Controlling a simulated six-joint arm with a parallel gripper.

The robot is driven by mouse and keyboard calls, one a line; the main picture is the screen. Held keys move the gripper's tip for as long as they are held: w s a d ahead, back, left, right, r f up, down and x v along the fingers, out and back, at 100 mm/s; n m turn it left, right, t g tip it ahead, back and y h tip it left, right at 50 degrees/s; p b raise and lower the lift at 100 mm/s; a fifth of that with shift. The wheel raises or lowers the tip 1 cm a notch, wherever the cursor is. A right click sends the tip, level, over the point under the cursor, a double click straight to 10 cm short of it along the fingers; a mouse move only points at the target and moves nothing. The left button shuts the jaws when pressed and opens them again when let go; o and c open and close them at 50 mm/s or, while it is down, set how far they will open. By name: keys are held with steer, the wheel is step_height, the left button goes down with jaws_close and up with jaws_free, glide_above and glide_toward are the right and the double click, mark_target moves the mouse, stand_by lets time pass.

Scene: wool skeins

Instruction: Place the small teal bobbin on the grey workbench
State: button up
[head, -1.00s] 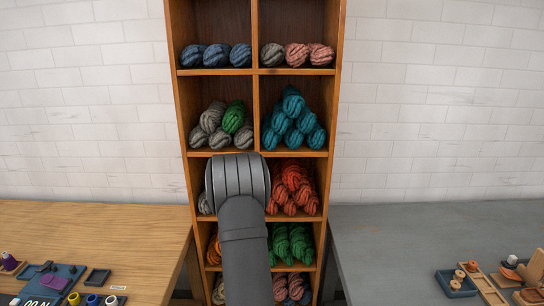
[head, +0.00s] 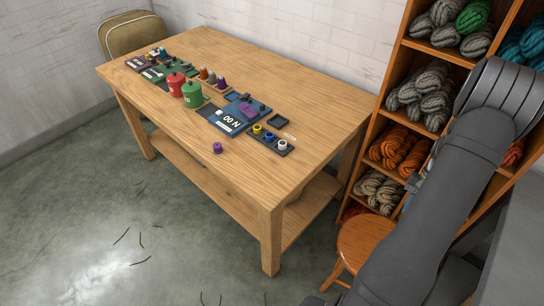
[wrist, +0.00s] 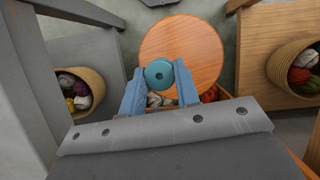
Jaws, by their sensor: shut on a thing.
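The small teal bobbin (wrist: 159,66) is between the blue fingers of my gripper (wrist: 160,76) in the wrist view, its round end with a dark centre hole facing the camera. In the head view my arm hides the bobbin. The grey workbench (wrist: 75,48) shows in the wrist view as grey parts at the left; its top is not clearly seen there.
The round stool (head: 367,243) stands by the shelf of wool skeins (head: 392,60). The wooden table (head: 310,75) holds cans, spools and trays (head: 228,118). Baskets of wool (wrist: 97,88) (wrist: 275,68) sit at both sides in the wrist view. A padded chair (head: 130,32) stands at the back left.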

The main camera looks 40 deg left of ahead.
steer(key=s+a+r+n+t+h, duration=0.1)
steer(key=a+r+n+t+h, duration=0.15)
steer(key=a+n, duration=0.85)
steer(key=s+a+r+n+t+h, duration=0.25)
steer(key=a+n, duration=0.55)
steer(key=a, duration=0.4)
steer(key=s+a+r+n+t+y, duration=0.2)
steer(key=s+a+r+n+y, duration=0.1)
steer(key=s+a+n, duration=0.4)
steer(key=s+a+r+n+t+y, duration=0.1)
steer(key=s+a+r+n+y, duration=0.2)
steer(key=s+a+n, duration=0.3)
steer(key=a+r+n, duration=0.1)
steer(key=a+n, duration=0.4)
steer(key=a, duration=0.3)
steer(key=shift+s+r+n+t+y, duration=0.2)
steer(key=shift+s+n+t+y, duration=0.1)
steer(key=shift+s+t, duration=0.1)
steer(key=s+a+f, duration=0.2)
steer(key=a, duration=0.1)
steer(key=s+a+f, duration=0.2)
steer(key=a, duration=0.1)
steer(key=s+a+f, duration=0.2)
steer(key=a+f, duration=0.1)
steer(key=shift+s+a+f, duration=0.1)
steer(key=shift+s+a, duration=0.05)
steer(key=shift+a, duration=0.25)
steer(key=shift+f, duration=1.7)
